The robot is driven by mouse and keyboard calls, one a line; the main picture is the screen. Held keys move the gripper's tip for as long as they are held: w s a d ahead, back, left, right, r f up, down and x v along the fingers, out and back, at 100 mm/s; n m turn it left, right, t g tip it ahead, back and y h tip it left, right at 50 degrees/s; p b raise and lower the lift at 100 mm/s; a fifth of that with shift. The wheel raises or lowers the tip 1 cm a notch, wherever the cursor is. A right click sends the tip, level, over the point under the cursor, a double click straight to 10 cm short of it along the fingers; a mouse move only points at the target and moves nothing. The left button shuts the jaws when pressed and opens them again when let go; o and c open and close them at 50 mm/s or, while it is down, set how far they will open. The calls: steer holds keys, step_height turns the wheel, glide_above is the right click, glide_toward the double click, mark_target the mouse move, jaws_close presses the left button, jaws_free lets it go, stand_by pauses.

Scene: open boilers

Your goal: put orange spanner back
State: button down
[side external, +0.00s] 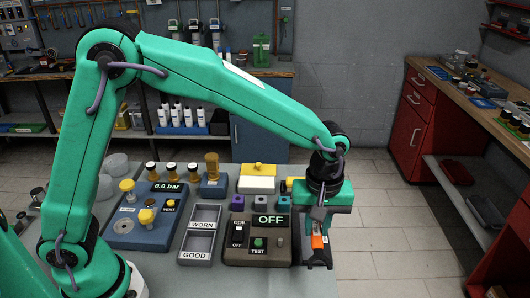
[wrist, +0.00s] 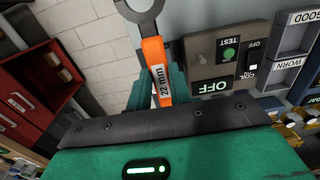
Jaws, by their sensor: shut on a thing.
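The orange spanner (wrist: 153,53) has a grey metal open end and a white "22 mm" label on its handle. My gripper (wrist: 161,92) is shut on its handle, with the open end pointing away toward the top of the wrist view. In the side view, a bit of the orange handle (side external: 317,240) shows between the fingers of my gripper (side external: 318,254). There the spanner is held at the right end of the bench, beside the OFF/TEST box, and the rest of it is hard to make out. I cannot tell which place belongs to the spanner.
The dark box (side external: 258,252) with OFF display and TEST button stands just left of my gripper. Left of it are the WORN/GOOD tray (side external: 197,255) and the blue 0.0 bar unit (side external: 150,228). Small purple-topped blocks (side external: 238,202) stand behind. Open floor lies to the right.

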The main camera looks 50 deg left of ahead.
steer(key=shift+f, duration=0.1)
steer(key=w+a+f, duration=0.2)
steer(key=w, duration=0.1)
steer(key=w+a+f, duration=0.2)
steer(key=a, duration=0.1)
steer(key=w+a+f, duration=0.2)
steer(key=w, duration=0.1)
steer(key=shift+w+a+f, duration=0.3)
steer(key=shift+w+f, duration=0.05)
steer(key=shift+f, duration=2.1)
steer(key=shift+f, duration=0.1)
steer(key=c, duration=1.3)
jaws_free()
step_height(320, 180, up, 12)
steer(key=shift+r, duration=0.15)
